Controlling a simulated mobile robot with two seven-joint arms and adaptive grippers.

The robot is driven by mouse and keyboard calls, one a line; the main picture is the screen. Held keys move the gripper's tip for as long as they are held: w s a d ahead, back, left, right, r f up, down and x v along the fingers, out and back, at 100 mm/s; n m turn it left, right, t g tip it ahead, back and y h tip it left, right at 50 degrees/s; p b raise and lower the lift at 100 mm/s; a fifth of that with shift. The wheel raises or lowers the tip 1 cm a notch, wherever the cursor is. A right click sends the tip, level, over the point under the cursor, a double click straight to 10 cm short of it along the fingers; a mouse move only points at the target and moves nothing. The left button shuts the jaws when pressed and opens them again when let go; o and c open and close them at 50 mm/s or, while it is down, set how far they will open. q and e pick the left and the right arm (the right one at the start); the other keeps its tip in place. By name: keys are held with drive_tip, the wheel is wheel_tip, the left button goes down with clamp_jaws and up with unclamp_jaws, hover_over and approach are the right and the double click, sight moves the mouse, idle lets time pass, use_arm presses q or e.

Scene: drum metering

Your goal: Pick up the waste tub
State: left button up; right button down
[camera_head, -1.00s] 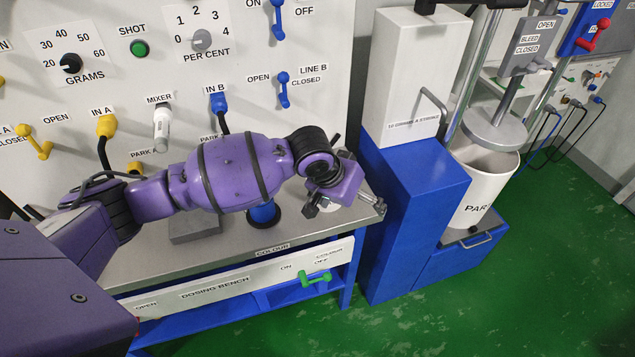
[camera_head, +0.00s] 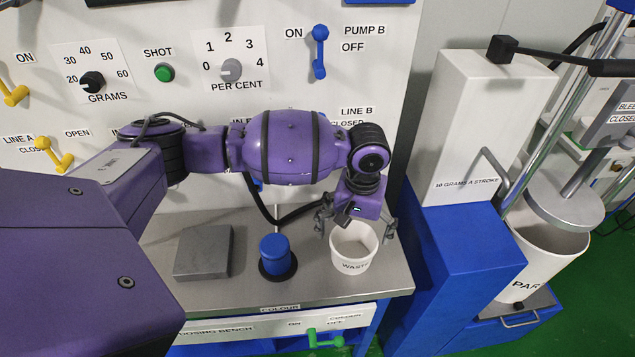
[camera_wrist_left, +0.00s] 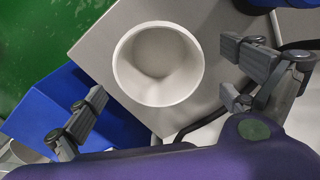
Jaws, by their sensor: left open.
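In the left wrist view the round tub (camera_wrist_left: 158,64) looks empty and lies between and beyond the open fingers (camera_wrist_left: 165,95). I cannot tell whether a finger touches it. My right gripper is not in view.
A blue capped cylinder on a black base (camera_head: 276,258) stands left of the tub, and a grey block (camera_head: 204,252) is further left. The steel bench (camera_head: 370,288) ends just right of the tub. A blue and white cabinet (camera_head: 462,250) stands beyond. The control panel is behind.

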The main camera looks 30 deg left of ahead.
sight(352, 255)
use_arm(q)
wheel_tip(352, 255, down, 4)
drive_tip(key=shift+d+f, duration=0.1)
drive_tip(key=shift+f, duration=0.2)
drive_tip(key=c, duration=1.3)
drive_tip(key=shift+w+r, duration=0.1)
drive_tip(key=shift+c, duration=0.2)
drive_tip(key=shift+r, duration=0.55)
drive_tip(key=s+d+r+p, duration=0.3)
drive_tip(key=s+r, duration=0.9)
drive_tip(key=s, duration=0.2)
drive_tip(key=w+a+r+m, duration=0.2)
drive_tip(key=w+a+r, duration=0.3)
drive_tip(key=r, duration=0.2)
drive_tip(key=shift+w+a, duration=0.35)
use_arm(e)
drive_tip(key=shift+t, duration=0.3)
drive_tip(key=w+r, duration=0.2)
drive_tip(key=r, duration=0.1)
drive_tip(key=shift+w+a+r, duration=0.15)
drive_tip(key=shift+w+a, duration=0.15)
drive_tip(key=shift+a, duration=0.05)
